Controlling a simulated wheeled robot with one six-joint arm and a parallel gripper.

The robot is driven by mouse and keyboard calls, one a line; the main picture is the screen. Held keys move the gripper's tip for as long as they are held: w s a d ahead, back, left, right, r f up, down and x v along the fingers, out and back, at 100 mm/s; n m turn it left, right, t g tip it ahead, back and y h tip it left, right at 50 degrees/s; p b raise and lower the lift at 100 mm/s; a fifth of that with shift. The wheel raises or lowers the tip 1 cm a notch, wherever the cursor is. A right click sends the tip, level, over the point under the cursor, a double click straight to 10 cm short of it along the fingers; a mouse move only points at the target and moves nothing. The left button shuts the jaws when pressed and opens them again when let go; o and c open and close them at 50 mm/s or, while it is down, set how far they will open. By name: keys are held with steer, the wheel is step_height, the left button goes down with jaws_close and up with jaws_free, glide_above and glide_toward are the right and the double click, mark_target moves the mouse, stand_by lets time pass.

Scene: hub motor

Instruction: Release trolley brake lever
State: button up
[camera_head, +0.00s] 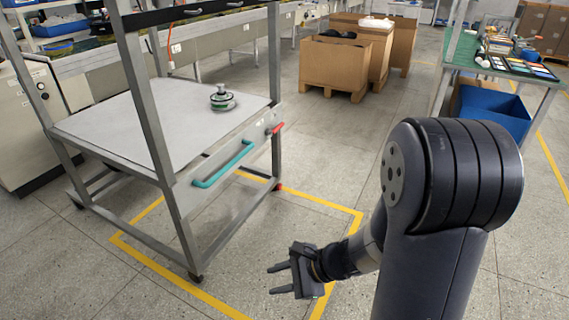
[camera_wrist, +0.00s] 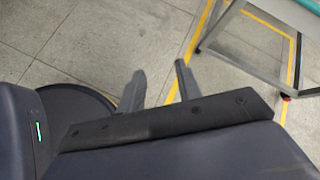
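The trolley (camera_head: 100,120) stands at the left, a grey metal frame with a flat white top. On its front side panel is a teal handle bar (camera_head: 223,165). A small red lever (camera_head: 275,128) sits at the right end of that panel, apart from my gripper. My gripper (camera_head: 279,279) is open and empty, low over the floor in front of the trolley and to its right. In the wrist view my gripper's two fingers (camera_wrist: 157,85) are spread with only floor between them. A corner of the trolley (camera_wrist: 262,78) shows at the upper right there; the red lever is not visible in that view.
Yellow floor lines (camera_head: 318,203) run around the trolley. Cardboard boxes (camera_head: 331,66) stand behind, and a green table (camera_head: 508,76) with a blue bin (camera_head: 495,111) stands at the right. Floor between is clear.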

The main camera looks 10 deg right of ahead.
steer(key=w+d+f+m+t+b, duration=0.1)
steer(key=w+f+m, duration=0.2)
steer(key=f, duration=0.1)
steer(key=w+d+f+m+t+b, duration=0.1)
steer(key=w+f+m+b, duration=0.1)
steer(key=w+f+m, duration=0.1)
steer(key=w+d+f+m+t+b, duration=0.1)
steer(key=w+f+m+t, duration=0.1)
steer(key=f, duration=0.3)
steer(key=shift+w+d+f+m+b, duration=0.15)
steer(key=shift+w+d+m+b, duration=0.15)
steer(key=shift+w+d+m, duration=0.15)
jaws_close()
steer(key=shift+w+d+f+m, duration=0.1)
steer(key=shift+w+f+m, duration=0.1)
steer(key=shift+w+m, duration=0.05)
steer(key=shift+h, duration=0.3)
